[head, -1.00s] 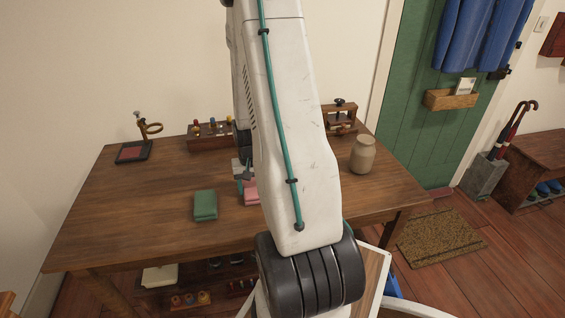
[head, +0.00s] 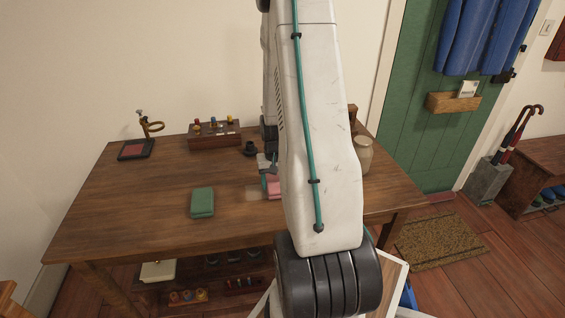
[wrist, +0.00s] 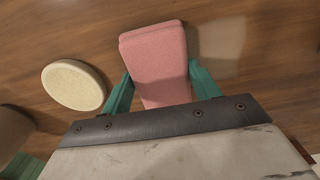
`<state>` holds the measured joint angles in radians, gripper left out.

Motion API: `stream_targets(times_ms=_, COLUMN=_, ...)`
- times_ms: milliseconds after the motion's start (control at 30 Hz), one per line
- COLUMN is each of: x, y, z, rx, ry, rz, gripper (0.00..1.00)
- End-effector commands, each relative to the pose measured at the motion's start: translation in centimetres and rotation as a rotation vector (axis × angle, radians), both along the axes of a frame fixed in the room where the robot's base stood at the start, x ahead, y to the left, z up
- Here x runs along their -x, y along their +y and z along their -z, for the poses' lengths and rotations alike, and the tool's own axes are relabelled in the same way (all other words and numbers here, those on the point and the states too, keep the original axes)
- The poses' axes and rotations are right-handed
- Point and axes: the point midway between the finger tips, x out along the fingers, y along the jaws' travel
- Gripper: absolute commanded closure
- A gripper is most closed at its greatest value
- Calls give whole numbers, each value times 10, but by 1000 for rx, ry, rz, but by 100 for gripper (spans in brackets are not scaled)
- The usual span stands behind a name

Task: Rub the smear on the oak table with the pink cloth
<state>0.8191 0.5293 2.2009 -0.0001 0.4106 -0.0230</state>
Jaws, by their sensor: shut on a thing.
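The pink cloth (head: 274,187) is a folded pad on the oak table (head: 130,210), partly behind my arm in the head view. In the wrist view the cloth (wrist: 158,55) sits between the two teal fingers of my gripper (wrist: 161,74), which is shut on it. My gripper (head: 268,175) is low over the table. The smear (head: 254,193) is a faint pale patch just left of the cloth in the head view. In the wrist view a dull patch, likely the smear (wrist: 219,45), lies right of the cloth. Whether the cloth covers part of it is unclear.
A green folded cloth (head: 202,202) lies to the left. A stamp pad (head: 136,150), a wooden rack (head: 214,135) and a black knob-like piece (head: 250,149) stand behind. A beige jar (head: 364,155) is right of my arm. A cream oval thing (wrist: 75,85) lies left in the wrist view.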

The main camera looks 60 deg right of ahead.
Motion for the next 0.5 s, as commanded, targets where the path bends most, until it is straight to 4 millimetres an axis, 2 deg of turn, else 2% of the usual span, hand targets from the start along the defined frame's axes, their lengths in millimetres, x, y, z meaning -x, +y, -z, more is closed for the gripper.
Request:
stream_targets(times_ms=67, x=-1, y=0, z=-3, rx=0, ry=0, rz=-3, gripper=64)
stream_targets(times_ms=167, x=-1, y=1, z=-26, rx=3, ry=-3, rz=-3, gripper=64)
stream_targets(times_ms=500, x=-3, y=5, z=-55, rx=1, ry=-1, rz=-9, gripper=64)
